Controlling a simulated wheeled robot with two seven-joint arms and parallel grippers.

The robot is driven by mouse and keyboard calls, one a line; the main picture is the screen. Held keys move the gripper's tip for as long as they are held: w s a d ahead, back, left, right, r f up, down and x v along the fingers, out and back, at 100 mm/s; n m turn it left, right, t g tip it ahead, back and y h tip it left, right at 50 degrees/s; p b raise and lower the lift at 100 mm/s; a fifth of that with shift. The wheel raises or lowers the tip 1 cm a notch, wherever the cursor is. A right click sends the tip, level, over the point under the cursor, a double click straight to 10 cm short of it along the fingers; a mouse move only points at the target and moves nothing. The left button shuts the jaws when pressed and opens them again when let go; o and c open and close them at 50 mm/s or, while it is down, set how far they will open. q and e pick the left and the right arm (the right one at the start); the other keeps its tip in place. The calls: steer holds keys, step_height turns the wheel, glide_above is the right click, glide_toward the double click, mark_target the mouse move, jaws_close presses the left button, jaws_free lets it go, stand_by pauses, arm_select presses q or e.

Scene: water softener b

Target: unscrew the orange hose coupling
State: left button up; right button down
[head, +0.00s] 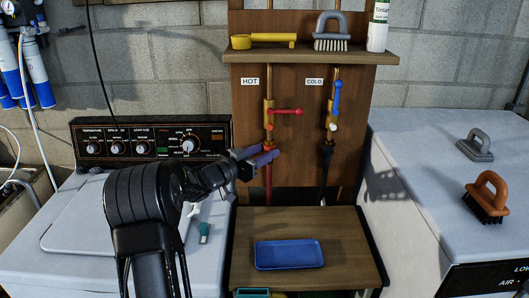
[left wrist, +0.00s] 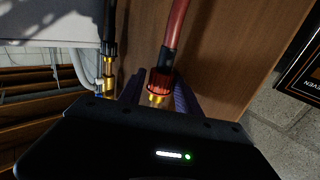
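The orange hose coupling (head: 268,146) sits under the brass HOT valve, on top of a red hose (head: 268,186). In the left wrist view the ribbed coupling (left wrist: 159,82) shows with brass beside it and the red hose (left wrist: 178,28) running away. My left gripper (head: 267,154) reaches in from the left at coupling height. Its two purplish fingers (left wrist: 160,90) lie on either side of the coupling. I cannot tell whether they press on it or stand slightly apart. My right gripper is not in view.
The red HOT lever (head: 287,112) points right, just above my gripper. The COLD valve with its blue lever (head: 337,96) and black hose (head: 325,170) is to the right. Below stands a wooden table (head: 345,235) with a blue tray (head: 289,254). A washer control panel (head: 150,140) is at left.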

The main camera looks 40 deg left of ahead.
arm_select(q)
steer(key=shift+a, duration=0.1)
steer(key=shift+s+f+b, duration=0.1)
steer(key=shift+f+b, duration=0.2)
steer(key=shift+f, duration=0.1)
steer(key=shift+f, duration=0.1)
steer(key=s, duration=0.2)
steer(key=shift+s+a, duration=0.25)
steer(key=shift+s, duration=0.05)
stand_by(0.3)
